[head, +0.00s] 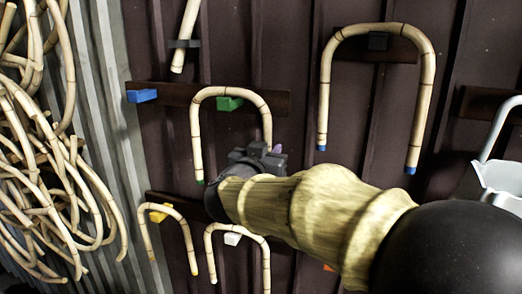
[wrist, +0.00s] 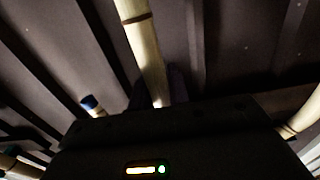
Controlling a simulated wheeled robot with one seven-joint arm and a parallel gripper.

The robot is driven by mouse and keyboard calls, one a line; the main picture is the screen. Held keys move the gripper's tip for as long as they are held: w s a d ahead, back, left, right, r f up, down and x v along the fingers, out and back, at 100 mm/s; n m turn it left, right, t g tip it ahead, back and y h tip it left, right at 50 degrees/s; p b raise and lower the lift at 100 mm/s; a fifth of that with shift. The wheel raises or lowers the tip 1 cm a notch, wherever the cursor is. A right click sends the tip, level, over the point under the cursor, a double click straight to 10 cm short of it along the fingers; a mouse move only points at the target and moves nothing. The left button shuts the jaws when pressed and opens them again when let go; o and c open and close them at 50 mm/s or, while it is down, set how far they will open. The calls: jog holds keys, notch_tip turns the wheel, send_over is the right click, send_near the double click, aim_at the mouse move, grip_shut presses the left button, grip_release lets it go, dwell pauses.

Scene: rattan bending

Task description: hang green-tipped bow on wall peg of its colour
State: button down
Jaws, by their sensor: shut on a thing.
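The green-tipped bow (head: 197,135) is upright in the head view, with its arch up and its green left tip showing. The green peg (head: 229,104) is inside the arch, just under its top; I cannot tell whether the bow rests on it. My gripper (head: 262,152) is shut on the bow's right leg, low down, and hides that leg's tip. In the wrist view the held leg (wrist: 145,50) runs down between my fingers.
A blue-tipped bow (head: 326,95) hangs to the right on a dark peg (head: 377,41). A blue peg (head: 142,96) is bare at left. Below, smaller bows hang at a yellow peg (head: 158,212) and a white peg (head: 232,239). Rattan coils (head: 45,180) fill the far left.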

dwell(0.4)
jog(key=c, duration=1.3)
grip_release()
jog(key=shift+o, duration=0.2)
jog(key=shift+s, duration=0.1)
jog(key=b+v, duration=0.5)
jog(key=v, duration=1.2)
jog(key=shift+s, duration=0.25)
jog(key=shift+a+r, duration=0.1)
jog(key=shift+a, duration=0.05)
jog(key=v, duration=0.9)
